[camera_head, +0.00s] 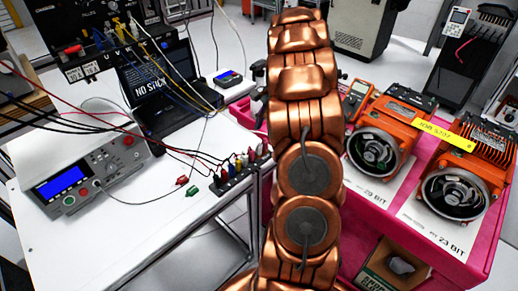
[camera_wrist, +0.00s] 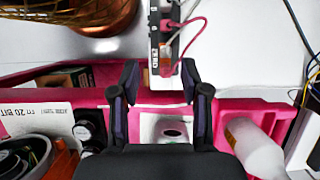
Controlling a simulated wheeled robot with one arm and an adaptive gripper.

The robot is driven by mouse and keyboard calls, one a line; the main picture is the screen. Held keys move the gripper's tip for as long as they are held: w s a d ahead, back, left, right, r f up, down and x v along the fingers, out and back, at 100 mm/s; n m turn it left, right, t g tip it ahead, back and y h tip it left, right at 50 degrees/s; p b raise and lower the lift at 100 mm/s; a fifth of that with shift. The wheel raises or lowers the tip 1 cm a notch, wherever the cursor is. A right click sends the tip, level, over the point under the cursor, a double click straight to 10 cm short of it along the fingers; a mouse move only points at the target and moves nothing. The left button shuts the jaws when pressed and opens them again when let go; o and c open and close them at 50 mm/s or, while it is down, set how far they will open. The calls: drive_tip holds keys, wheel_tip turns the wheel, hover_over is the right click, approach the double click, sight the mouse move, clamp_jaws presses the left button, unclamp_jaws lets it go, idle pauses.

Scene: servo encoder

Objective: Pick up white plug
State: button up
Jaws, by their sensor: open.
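My gripper (camera_wrist: 160,80) is open in the wrist view, its two dark fingers spread apart with nothing held between them. Ahead of the fingertips is a narrow terminal strip (camera_wrist: 154,60) with a red lead plugged in. A pale plug-like piece (camera_wrist: 166,50) shows on the strip, but it is too small and blurred to be sure it is the white plug. In the head view the black terminal strip (camera_head: 236,177) sits at the white table's right edge with several coloured plugs. My arm hides the gripper there.
A red plug (camera_head: 182,180) and a green plug (camera_head: 192,192) lie loose on the white table (camera_head: 130,225). Cables cross the table. A pink cart (camera_head: 375,230) with orange motor units stands to the right. A white bottle (camera_wrist: 255,148) lies right of my gripper.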

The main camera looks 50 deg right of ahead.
sight(259, 145)
wheel_tip(259, 145, down, 2)
drive_tip(key=shift+f+p, duration=0.25)
drive_tip(key=shift+p, duration=0.15)
drive_tip(key=shift+w+p+x, duration=0.2)
drive_tip(key=shift+p+x, duration=0.5)
drive_tip(key=shift+x, duration=0.7)
drive_tip(key=shift+w+p+x, duration=0.25)
drive_tip(key=shift+p+x, duration=0.4)
drive_tip(key=shift+x, duration=0.7)
clamp_jaws()
